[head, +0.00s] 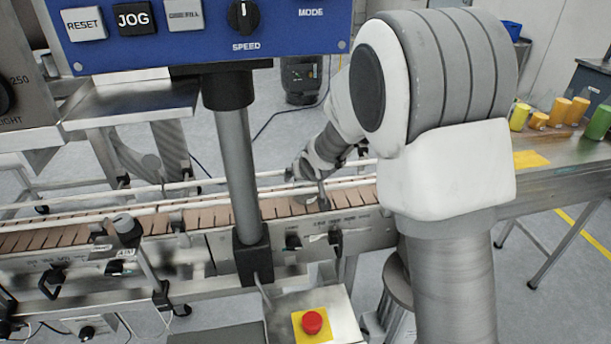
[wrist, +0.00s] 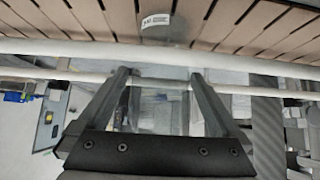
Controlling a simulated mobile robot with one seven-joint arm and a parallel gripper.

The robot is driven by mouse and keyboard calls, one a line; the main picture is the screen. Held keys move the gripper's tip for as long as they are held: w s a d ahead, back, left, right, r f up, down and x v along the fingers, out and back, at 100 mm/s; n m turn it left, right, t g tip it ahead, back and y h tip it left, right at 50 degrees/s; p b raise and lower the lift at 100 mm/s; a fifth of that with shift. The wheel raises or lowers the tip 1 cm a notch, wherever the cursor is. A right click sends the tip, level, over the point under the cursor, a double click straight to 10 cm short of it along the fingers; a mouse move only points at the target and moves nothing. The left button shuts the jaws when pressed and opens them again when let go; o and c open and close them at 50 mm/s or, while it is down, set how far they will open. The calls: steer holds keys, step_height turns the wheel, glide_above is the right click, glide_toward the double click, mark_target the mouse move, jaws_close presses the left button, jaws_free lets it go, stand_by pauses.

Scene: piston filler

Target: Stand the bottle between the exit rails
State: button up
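A small grey, partly see-through object with a white label shows against the brown conveyor slats at the top of the wrist view; it seems to be the bottle (wrist: 166,31), but its full shape and whether it is upright cannot be told. The labelled object lies beyond the fingertips in the picture. Pale exit rails (wrist: 250,62) cross the wrist view; in the head view the rails (head: 190,186) run along the conveyor (head: 190,220). I cannot make out the bottle in the head view.
A blue control panel (head: 200,30) on a grey post (head: 238,165) stands left of my arm. A red stop button (head: 312,322) is in front. Yellow, orange and green pieces (head: 571,110) stand on the table at right. Sensors and clamps line the conveyor's near side.

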steer(key=shift+r, duration=0.15)
steer(key=shift+r, duration=0.15)
steer(key=s+d+r+m+h+p, duration=0.1)
steer(key=s+d+r, duration=0.35)
steer(key=s, duration=0.25)
steer(key=s+d+r+g, duration=0.1)
steer(key=s+d+r, duration=0.2)
steer(key=s+r, duration=0.25)
steer(key=s+d+r+m+h+p, duration=0.1)
steer(key=s+d+r, duration=0.25)
steer(key=s, duration=0.35)
steer(key=s+d+g, duration=0.1)
steer(key=s, duration=0.7)
steer(key=s+d+r+g, duration=0.1)
steer(key=s, duration=0.7)
steer(key=shift+s+d+r, duration=0.2)
steer(key=shift+d+r, duration=0.05)
steer(key=shift+d, duration=0.05)
